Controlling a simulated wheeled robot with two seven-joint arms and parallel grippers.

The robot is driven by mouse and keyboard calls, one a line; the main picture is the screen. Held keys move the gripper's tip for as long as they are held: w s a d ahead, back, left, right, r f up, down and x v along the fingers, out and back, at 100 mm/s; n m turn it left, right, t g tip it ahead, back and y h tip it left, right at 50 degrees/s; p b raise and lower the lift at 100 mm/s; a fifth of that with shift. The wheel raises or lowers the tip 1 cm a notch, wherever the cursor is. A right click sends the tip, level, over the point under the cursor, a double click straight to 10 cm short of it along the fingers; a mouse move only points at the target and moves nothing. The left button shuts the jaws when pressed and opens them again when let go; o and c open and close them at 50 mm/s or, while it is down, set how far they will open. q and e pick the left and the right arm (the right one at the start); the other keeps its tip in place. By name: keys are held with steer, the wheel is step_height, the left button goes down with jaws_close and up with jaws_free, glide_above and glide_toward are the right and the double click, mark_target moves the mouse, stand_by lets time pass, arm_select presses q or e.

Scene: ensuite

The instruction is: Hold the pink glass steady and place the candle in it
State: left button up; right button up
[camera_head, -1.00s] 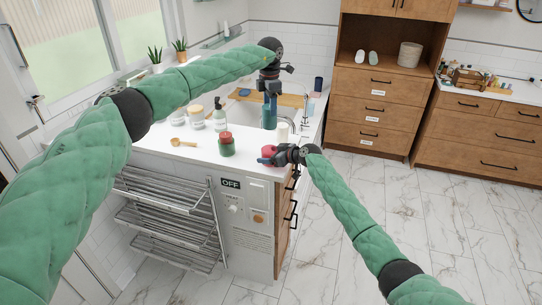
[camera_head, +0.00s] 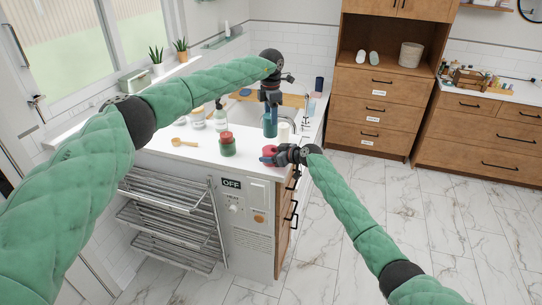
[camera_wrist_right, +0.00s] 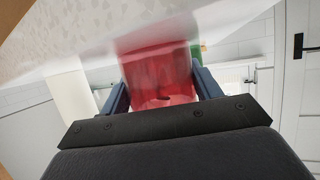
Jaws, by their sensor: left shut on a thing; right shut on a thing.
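The pink glass (camera_head: 268,153) is near the front right edge of the white counter. My right gripper (camera_head: 278,156) is shut on it from the right. In the right wrist view the glass (camera_wrist_right: 160,75) sits between both fingers. My left gripper (camera_head: 270,104) points down over the counter behind the glass. It is shut on a teal cylinder (camera_head: 270,124), which looks like the candle. The cylinder is upright, and in the picture it is just above the glass and apart from it. Whether its bottom touches the counter is hard to tell. The inside of the glass is hidden in the head view.
A green jar with a red top (camera_head: 227,145) stands left of the glass. A white cylinder (camera_head: 283,132) stands close behind it. A wooden spoon (camera_head: 185,142) and several bottles are farther left. The sink (camera_head: 292,115) is at the back.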

mark_target(271, 131)
arm_select(q)
steer(key=shift+f, duration=3.9)
steer(key=o, duration=1.2)
steer(key=shift+c, duration=0.2)
step_height(271, 131, up, 12)
steer(key=shift+f, duration=0.1)
